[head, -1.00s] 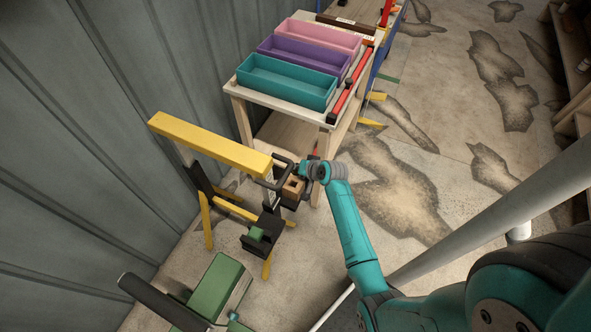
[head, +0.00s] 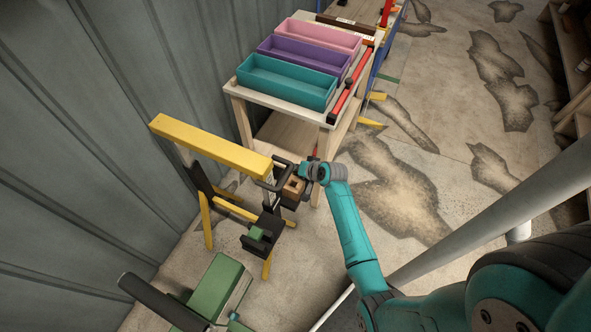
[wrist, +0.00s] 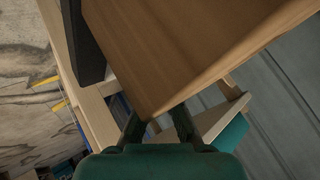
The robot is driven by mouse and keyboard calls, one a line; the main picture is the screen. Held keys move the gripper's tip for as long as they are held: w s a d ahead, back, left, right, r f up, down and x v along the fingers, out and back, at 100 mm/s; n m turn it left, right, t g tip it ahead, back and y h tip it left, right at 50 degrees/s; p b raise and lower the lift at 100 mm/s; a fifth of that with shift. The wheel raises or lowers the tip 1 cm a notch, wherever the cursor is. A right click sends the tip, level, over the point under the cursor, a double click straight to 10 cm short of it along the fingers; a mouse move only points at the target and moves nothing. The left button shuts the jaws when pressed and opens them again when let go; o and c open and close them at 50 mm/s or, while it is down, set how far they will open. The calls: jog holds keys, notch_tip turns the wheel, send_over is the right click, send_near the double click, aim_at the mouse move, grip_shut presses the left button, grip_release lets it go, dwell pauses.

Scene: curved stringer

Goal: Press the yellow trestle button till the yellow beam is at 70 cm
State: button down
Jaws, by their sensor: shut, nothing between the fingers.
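The yellow beam (head: 210,146) lies across the top of the trestle, beside the ribbed grey wall. The trestle's yellow legs (head: 207,222) stand on the floor. At its near right end are a dark box with a brown wooden block-like cap (head: 294,187) and, lower, a dark box with a green cap (head: 256,233). A small pale marking beside the post is too small to read. My gripper (head: 284,168) is shut and empty, close to the beam's end and the brown cap. In the wrist view a large brown wooden face (wrist: 185,50) fills the area before the fingers; contact cannot be told.
A wooden table (head: 232,87) behind the trestle holds teal (head: 287,82), purple (head: 305,57) and pink (head: 322,37) trays, with red bars along its right edge. A green object (head: 217,285) stands at front left. Stained floor (head: 400,190) to the right is clear.

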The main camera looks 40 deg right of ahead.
dwell(0.5)
jog(key=shift+r, duration=3.35)
